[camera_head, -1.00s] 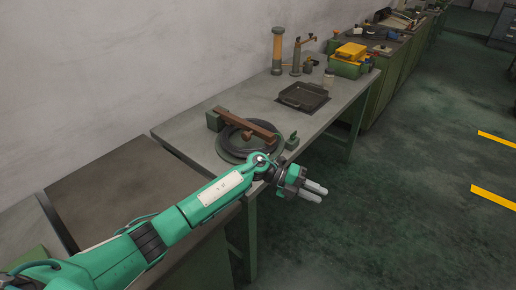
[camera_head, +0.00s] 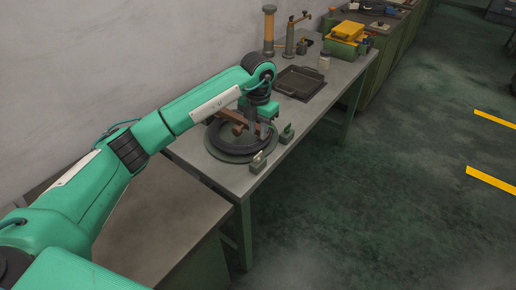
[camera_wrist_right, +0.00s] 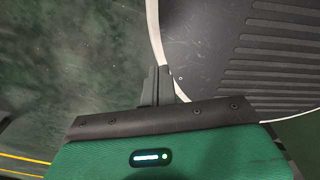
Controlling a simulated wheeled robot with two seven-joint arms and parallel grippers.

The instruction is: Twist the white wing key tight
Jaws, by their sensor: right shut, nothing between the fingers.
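The white wing key (camera_head: 259,156) is small and pale. It stands on a green block at the front edge of the grey bench, beside a round black fixture (camera_head: 221,153). My left gripper (camera_head: 262,134) points down over the fixture, above and behind the key and apart from it. Its grey fingers are small against the dark fixture, so I cannot tell whether they are open. My right gripper (camera_wrist_right: 157,84) shows in the right wrist view, its fingers together and empty, away from the bench.
A second green block with a green wing key (camera_head: 287,131) stands to the right of the fixture. A brown bar (camera_head: 232,115) lies across the fixture, partly hidden by my left arm. A black tray (camera_head: 298,83) lies farther back. The floor in front is clear.

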